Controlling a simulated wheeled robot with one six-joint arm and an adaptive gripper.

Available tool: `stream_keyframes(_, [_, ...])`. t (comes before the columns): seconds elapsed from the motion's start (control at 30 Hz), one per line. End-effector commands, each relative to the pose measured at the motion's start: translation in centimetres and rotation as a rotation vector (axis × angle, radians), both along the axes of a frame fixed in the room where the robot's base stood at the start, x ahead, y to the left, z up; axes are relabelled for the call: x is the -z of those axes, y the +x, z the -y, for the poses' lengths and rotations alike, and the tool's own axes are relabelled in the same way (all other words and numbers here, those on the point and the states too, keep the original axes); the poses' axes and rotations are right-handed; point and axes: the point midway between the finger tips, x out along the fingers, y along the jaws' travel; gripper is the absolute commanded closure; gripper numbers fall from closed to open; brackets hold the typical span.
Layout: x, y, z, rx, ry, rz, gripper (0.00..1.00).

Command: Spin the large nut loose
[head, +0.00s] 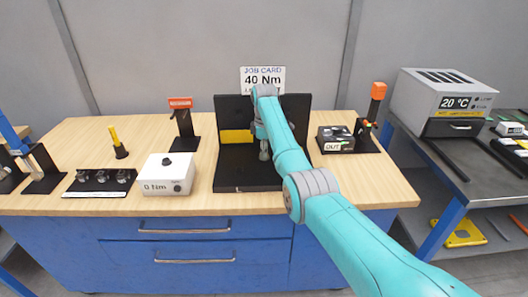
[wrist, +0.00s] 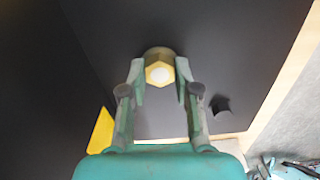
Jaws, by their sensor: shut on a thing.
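The large nut (wrist: 149,74) is a yellow hexagon around a pale round stud end (wrist: 160,75), in the middle of the wrist view. My gripper (wrist: 160,82) is shut on it, with one green-grey finger against each side. A dark brownish round part (wrist: 158,51) shows just behind the nut. In the head view my gripper (head: 264,152) is low in front of the black upright panel of the fixture (head: 292,109). The arm hides the nut there.
A white box reading 0 Nm (head: 167,174) stands left of the fixture on the wooden bench (head: 120,205). A job card reads 40 Nm (head: 262,78).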

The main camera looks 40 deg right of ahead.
Motion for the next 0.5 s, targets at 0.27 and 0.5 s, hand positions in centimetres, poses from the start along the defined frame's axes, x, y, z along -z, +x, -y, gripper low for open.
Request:
stream_keyframes(0.27, [0.29,-0.09,-0.03,-0.086,0.002,-0.004,1.00])
stream_keyframes(0.5, [0.33,-0.12,-0.03,-0.104,0.001,-0.004,1.00])
